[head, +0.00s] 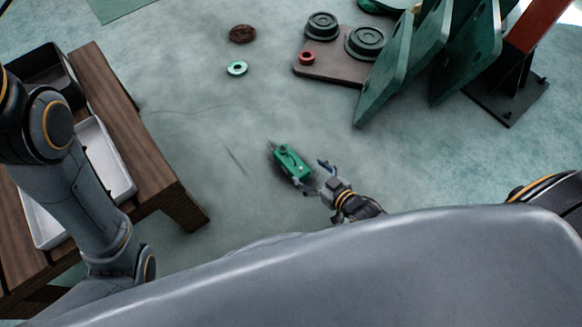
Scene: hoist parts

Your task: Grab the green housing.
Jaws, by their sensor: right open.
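The green housing (291,162) lies on the floor near the middle of the head view, a small green block with a dark piece at its upper left end. My right gripper (314,177) is open at the housing's lower right end, with one finger on the far side and one on the near side. I cannot tell whether the fingers touch it. My left arm comes in at the left edge, and its gripper is out of view.
A wooden bench (150,165) with trays stands at left. A brown ring (242,34) and a teal ring (237,68) lie on the floor. A board (325,68) with round parts is at the top, beside leaning green plates (425,45) and a red post (537,25). The floor around the housing is clear.

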